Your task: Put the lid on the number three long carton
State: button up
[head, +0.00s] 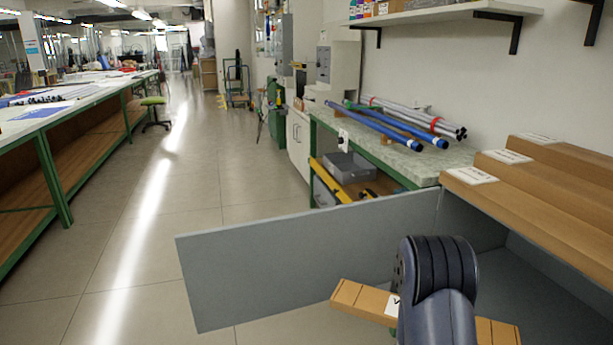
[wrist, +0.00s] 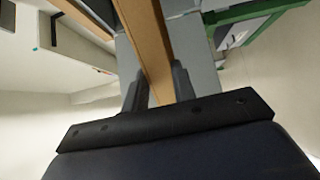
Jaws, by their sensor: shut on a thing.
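A long brown cardboard strip with cross lines and a white label, which looks like the lid (head: 362,299), lies across the front of my arm in the head view. My gripper (wrist: 158,82) is shut on it; in the wrist view the brown strip (wrist: 147,38) runs between the two fingers. My arm hides the grip and the strip's middle in the head view. Three long brown cartons, near (head: 530,212), middle (head: 560,182) and far (head: 590,158), lie side by side at the right, each with a white end label. The label marks are too small to read.
A grey panel (head: 300,255) stands upright behind the held strip, joined to a grey box-like space below the cartons. A bench (head: 400,160) with blue and grey tubes is beyond. A wall shelf (head: 440,12) hangs above.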

jog(key=a+r+n+t+y+p, duration=0.1)
jog(key=a+n+y, duration=0.25)
jog(key=a, duration=0.25)
jog(key=a+r+n+t+y, duration=0.1)
jog(key=a+r+n+y, duration=0.1)
jog(key=a+y, duration=0.35)
notch_tip(320, 180, up, 24)
jog(key=w+f+h+p, duration=0.1)
jog(key=w+p, duration=0.1)
jog(key=p, duration=2.6)
jog(key=s+f, duration=0.4)
jog(key=f, duration=0.1)
jog(key=shift+s, duration=0.35)
jog(key=shift+m, duration=0.25)
